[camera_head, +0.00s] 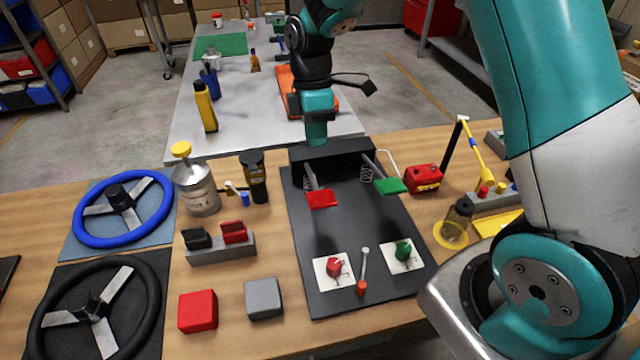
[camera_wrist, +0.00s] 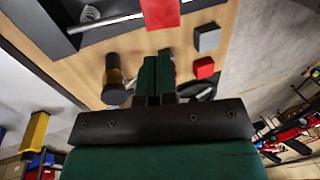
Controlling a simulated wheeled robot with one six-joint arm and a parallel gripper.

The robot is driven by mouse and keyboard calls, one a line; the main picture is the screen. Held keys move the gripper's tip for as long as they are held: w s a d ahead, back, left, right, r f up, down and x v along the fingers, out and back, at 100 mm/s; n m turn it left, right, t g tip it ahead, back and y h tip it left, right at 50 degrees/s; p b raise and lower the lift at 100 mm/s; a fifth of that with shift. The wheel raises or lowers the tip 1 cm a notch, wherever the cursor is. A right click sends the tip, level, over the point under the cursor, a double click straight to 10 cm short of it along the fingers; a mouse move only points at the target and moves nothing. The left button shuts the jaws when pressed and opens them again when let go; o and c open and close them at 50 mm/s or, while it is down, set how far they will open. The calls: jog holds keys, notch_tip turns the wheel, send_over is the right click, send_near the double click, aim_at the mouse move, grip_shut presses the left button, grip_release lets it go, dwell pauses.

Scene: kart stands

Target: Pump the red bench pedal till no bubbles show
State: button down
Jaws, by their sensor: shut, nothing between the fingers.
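The red bench pedal (camera_head: 321,198) is a flat red pad on an arm with a spring, at the left of the black pedal board (camera_head: 345,265). It also shows at the top edge of the wrist view (camera_wrist: 160,12). The green pedal (camera_head: 391,186) is to its right. My gripper (camera_head: 316,138) is shut and empty, pointing down over the black box at the back of the board, behind the red pedal and apart from it. The teal fingers show together in the wrist view (camera_wrist: 157,62). I cannot make out bubbles anywhere.
Red (camera_head: 335,267) and green (camera_head: 403,251) knobs sit on white cards at the board's front, with an orange-tipped lever (camera_head: 363,275) between. A red canister (camera_head: 424,178) and a clear cup (camera_head: 456,219) stand right.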

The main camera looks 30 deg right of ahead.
aim_at(321, 197)
jog(key=p+x, duration=0.4)
jog(key=x, duration=0.7)
jog(key=shift+s+a+f, duration=0.1)
jog(key=shift+f, duration=0.3)
